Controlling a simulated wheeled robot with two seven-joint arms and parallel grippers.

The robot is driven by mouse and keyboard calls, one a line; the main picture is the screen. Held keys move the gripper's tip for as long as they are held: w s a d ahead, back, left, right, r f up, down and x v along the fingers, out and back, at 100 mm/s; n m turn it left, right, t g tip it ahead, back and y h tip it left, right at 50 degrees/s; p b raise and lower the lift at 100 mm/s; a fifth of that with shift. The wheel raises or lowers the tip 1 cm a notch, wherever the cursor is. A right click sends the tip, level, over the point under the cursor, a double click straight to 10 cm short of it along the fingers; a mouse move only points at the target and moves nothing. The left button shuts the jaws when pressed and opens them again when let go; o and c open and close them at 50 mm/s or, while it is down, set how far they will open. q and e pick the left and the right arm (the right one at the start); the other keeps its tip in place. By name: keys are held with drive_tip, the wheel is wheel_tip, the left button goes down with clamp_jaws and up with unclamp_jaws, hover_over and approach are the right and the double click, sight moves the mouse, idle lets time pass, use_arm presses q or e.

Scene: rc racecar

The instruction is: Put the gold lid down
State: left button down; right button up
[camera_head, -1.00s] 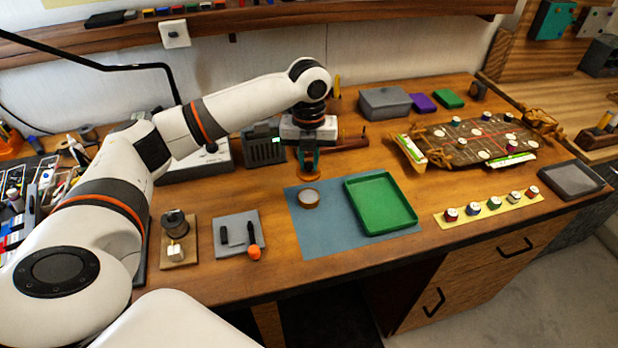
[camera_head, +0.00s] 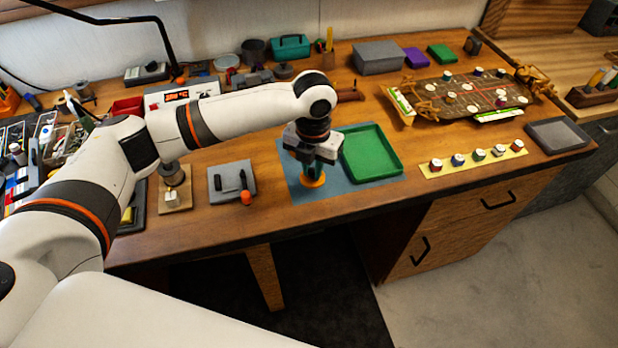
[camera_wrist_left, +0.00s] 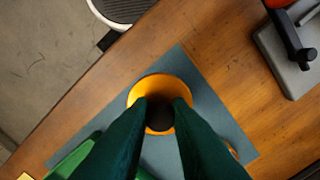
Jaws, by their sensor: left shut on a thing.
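The gold lid (camera_head: 313,181) is a round, orange-gold disc at the fingertips of my left gripper (camera_head: 314,170), over the front left part of the blue-grey mat (camera_head: 291,184). In the left wrist view the lid (camera_wrist_left: 147,87) shows as a gold ring with a dark middle. The teal fingers of my left gripper (camera_wrist_left: 166,102) are shut on that middle. I cannot tell whether the lid touches the mat or hangs just above it. A second small round brownish piece (camera_wrist_left: 233,150) is partly hidden behind a finger. My right gripper is not in view.
A green tray (camera_head: 397,171) lies on the mat's right side. A grey pad with tools (camera_head: 216,186) lies left of the mat. A strip of small capped jars (camera_head: 427,172) and a grey tray (camera_head: 560,136) are to the right. The desk's front edge is near.

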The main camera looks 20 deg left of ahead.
sight(313, 175)
use_arm(q)
drive_tip(key=shift+s+d+f, duration=0.1)
drive_tip(key=shift+f, duration=0.5)
wheel_tip(313, 175, down, 2)
drive_tip(key=shift+f+p, duration=0.15)
drive_tip(key=shift+p, duration=0.2)
drive_tip(key=shift+f, duration=0.35)
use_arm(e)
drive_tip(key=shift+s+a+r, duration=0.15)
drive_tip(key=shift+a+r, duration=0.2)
use_arm(q)
drive_tip(key=shift+f, duration=0.2)
drive_tip(key=c, duration=1.3)
unclamp_jaws()
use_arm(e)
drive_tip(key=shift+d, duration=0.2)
use_arm(q)
drive_tip(key=shift+r, duration=0.1)
